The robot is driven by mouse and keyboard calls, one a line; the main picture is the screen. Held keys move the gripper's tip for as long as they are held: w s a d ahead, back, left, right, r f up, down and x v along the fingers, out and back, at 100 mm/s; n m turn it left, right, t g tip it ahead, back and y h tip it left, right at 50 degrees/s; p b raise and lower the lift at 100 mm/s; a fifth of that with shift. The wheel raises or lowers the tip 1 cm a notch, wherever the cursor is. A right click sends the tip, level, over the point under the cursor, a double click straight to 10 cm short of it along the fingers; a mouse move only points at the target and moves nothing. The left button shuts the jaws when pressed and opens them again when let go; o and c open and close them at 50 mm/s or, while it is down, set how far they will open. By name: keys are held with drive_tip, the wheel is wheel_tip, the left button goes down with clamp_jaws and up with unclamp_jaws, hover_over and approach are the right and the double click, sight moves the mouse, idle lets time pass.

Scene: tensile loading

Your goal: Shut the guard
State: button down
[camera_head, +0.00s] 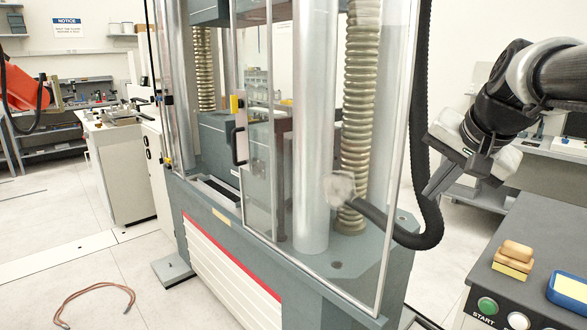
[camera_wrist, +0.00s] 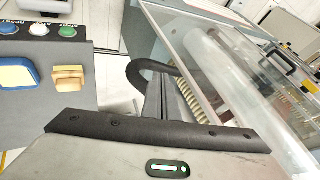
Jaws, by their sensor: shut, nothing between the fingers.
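The guard is a clear framed panel (camera_head: 258,175) on the front of the grey testing machine. Its black handle (camera_head: 239,146) stands upright near the panel's left edge, below a yellow block. The handle also shows in the wrist view (camera_wrist: 279,63), at the upper right. The bay left of the handle looks uncovered, but reflections make the clear panels hard to separate. My gripper (camera_head: 430,193) is shut and empty, right of the machine and well apart from the handle. In the wrist view its narrow fingers (camera_wrist: 165,82) are together, beside the machine's clear side.
A thick black hose (camera_head: 400,236) loops around the machine's right corner, close to my gripper. A reddish cable loop (camera_head: 95,292) lies on the floor.

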drive_tip(key=w+a+f, duration=0.2)
drive_tip(key=w+f, duration=0.1)
drive_tip(key=w, duration=0.2)
drive_tip(key=shift+w+a, duration=0.15)
drive_tip(key=shift+a, duration=0.1)
drive_tip(key=shift+r, duration=0.1)
